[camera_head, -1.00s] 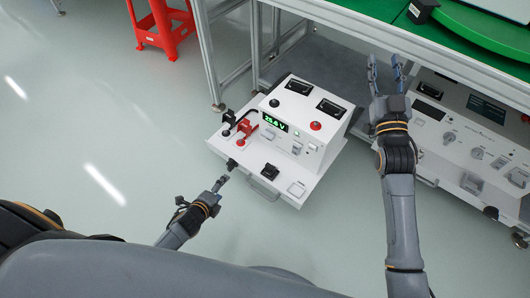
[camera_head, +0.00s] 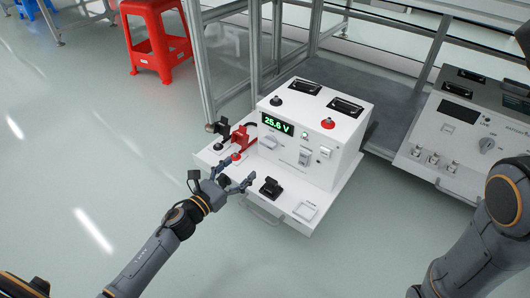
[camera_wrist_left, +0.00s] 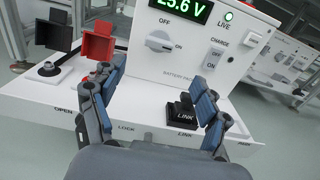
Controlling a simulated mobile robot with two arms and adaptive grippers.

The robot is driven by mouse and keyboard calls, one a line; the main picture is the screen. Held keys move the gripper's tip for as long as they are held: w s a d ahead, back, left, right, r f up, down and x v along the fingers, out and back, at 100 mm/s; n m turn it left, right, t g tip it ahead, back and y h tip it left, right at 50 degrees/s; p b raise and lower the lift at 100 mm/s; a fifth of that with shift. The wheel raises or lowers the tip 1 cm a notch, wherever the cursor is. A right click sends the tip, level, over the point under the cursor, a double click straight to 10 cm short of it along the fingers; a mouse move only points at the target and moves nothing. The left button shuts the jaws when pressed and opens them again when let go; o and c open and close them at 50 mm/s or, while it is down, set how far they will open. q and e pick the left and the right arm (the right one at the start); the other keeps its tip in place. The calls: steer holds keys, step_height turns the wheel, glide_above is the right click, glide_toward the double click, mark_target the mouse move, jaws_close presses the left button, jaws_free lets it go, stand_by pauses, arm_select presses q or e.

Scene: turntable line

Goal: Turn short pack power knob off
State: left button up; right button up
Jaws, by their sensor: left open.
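The white short pack (camera_head: 345,154) has a lit display reading 25.6 V. Its white OFF/ON knob (camera_head: 268,142) is on the front panel below the display, and the same knob shows in the left wrist view (camera_wrist_left: 160,42). Its pointer lies roughly sideways there, tipped slightly towards ON. My left gripper (camera_head: 234,175) is open and empty, over the pack's front ledge, in front of and below the knob and apart from it. In the left wrist view its blue-padded fingers (camera_wrist_left: 152,85) are spread, with the knob beyond them. My right gripper is out of view.
A red connector (camera_head: 240,138) and a red knob stand left on the ledge. A black LINK handle (camera_head: 270,188) sits close to my left fingers. A second white unit (camera_head: 460,130) is at right. A red stool (camera_head: 155,38) stands at the back left.

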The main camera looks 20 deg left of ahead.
mark_target(266, 145)
arm_select(q)
steer(key=b+x, duration=0.4)
steer(key=x, duration=0.8)
steer(key=shift+a+f, duration=0.1)
steer(key=shift+f, duration=0.05)
steer(key=shift+w+d, duration=0.25)
steer(key=shift+w, duration=0.3)
steer(key=shift+c, duration=0.3)
steer(key=c, duration=1.1)
